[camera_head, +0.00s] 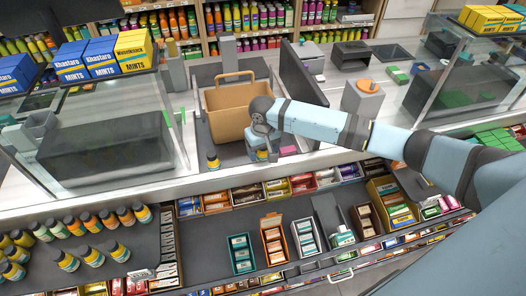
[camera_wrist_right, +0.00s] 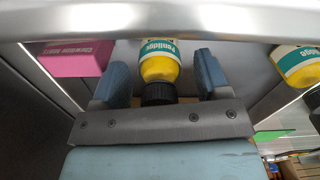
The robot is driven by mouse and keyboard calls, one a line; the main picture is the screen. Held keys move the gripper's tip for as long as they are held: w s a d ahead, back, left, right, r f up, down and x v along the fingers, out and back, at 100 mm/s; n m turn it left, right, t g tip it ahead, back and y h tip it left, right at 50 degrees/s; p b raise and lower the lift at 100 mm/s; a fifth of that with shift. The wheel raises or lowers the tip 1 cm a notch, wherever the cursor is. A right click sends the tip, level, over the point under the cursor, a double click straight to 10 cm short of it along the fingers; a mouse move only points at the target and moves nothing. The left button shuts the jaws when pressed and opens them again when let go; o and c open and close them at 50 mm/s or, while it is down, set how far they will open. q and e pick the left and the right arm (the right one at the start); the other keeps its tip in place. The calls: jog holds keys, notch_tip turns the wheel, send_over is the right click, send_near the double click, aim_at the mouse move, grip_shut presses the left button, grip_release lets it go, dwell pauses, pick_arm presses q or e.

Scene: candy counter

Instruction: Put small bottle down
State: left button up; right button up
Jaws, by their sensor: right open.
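A small yellow bottle with a green and white label and a black cap (camera_wrist_right: 159,68) is between the two fingers of my right gripper (camera_wrist_right: 158,85) in the right wrist view. The fingers stand apart, with visible gaps on both sides of the bottle. In the head view my right gripper (camera_head: 262,146) is low over the grey counter recess, in front of the tan basket, and mostly hides this bottle. A second small yellow bottle (camera_head: 213,161) stands to the left; it also shows in the right wrist view (camera_wrist_right: 299,66). My left gripper is not in view.
A tan basket with a handle (camera_head: 228,112) stands just behind the gripper. A pink box (camera_head: 290,150) lies to its right, also in the wrist view (camera_wrist_right: 77,58). A dark monitor (camera_head: 300,78) stands behind right. Shelves of boxes and bottles lie below the counter's front edge.

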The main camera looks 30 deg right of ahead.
notch_tip(320, 180, up, 12)
jog(key=shift+f, duration=0.2)
jog(key=shift+f, duration=0.1)
dwell(0.4)
jog(key=s+a+f+n+t+y, duration=0.1)
jog(key=s+a+f+n, duration=0.1)
jog(key=s+a+f, duration=0.45)
jog(key=s+a+f+n+t+y, duration=0.15)
jog(key=s+a, duration=0.25)
jog(key=s, duration=0.5)
jog(key=s+d+r+t+h, duration=0.1)
jog(key=s+d, duration=0.3)
jog(key=s, duration=0.5)
jog(key=s+d+h, duration=0.1)
jog(key=s+d, duration=0.3)
jog(key=s, duration=0.5)
jog(key=w+a+f+t+y+p, duration=0.2)
jog(key=w+a+f+t+p, duration=0.3)
jog(key=w+a+f+t, duration=0.1)
jog(key=shift+w+a+f+t+y, duration=0.25)
jog(key=shift+w+f+t+y, duration=0.15)
jog(key=shift+f+t, duration=0.45)
